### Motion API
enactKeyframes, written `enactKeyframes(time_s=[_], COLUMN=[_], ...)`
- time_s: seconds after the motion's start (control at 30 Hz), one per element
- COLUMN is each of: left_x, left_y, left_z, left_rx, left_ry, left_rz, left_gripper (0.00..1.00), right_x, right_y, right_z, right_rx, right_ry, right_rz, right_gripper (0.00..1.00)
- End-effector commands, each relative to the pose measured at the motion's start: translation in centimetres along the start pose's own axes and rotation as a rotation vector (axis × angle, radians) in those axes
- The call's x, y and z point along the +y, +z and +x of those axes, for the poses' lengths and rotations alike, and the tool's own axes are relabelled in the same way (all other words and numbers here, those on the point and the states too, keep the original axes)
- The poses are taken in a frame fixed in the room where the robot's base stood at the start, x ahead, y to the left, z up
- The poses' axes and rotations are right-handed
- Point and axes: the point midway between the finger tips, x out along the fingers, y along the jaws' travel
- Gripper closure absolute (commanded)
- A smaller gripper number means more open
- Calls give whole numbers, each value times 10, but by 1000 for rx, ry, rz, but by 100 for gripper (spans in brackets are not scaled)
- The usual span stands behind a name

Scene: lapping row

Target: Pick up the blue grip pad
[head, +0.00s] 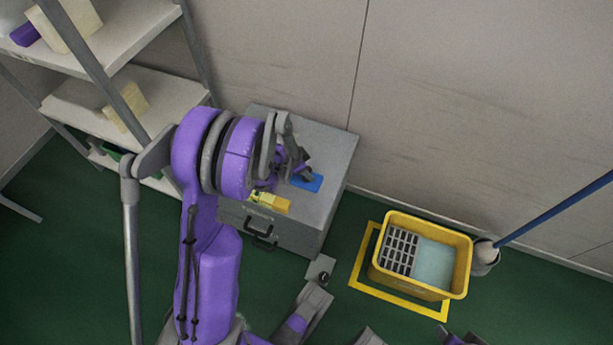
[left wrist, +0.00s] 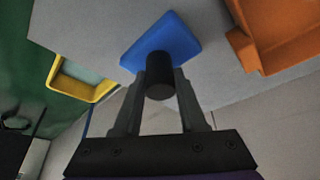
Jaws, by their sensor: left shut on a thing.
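The blue grip pad (head: 311,184) is a flat blue plate on the top of the grey cabinet (head: 325,150), near its right side. In the left wrist view the pad (left wrist: 172,37) has a short black round handle (left wrist: 159,76) standing from its face. My left gripper (head: 303,172) is above the pad, and in the left wrist view its two fingers (left wrist: 159,90) are shut on the handle. I cannot tell whether the pad touches the cabinet top. My right gripper is not clearly in view.
A yellow object (head: 268,202) lies at the cabinet's front edge. A yellow bucket (head: 456,262) stands on the floor to the right, beside a blue-handled mop (head: 555,211). Shelves (head: 75,100) stand at left. An orange object (left wrist: 285,40) shows in the left wrist view.

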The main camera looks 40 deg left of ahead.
Motion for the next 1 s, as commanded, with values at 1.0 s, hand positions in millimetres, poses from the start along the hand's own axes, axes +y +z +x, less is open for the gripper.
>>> enactKeyframes(time_s=[1.0], left_x=[0], left_y=[-38], left_z=[-93], left_rx=[0], left_ry=[0], left_rz=[0], left_gripper=[100], right_x=[0], right_y=[-10], right_z=[-37], right_rx=[13], right_ry=[0], right_rz=[0], right_gripper=[50])
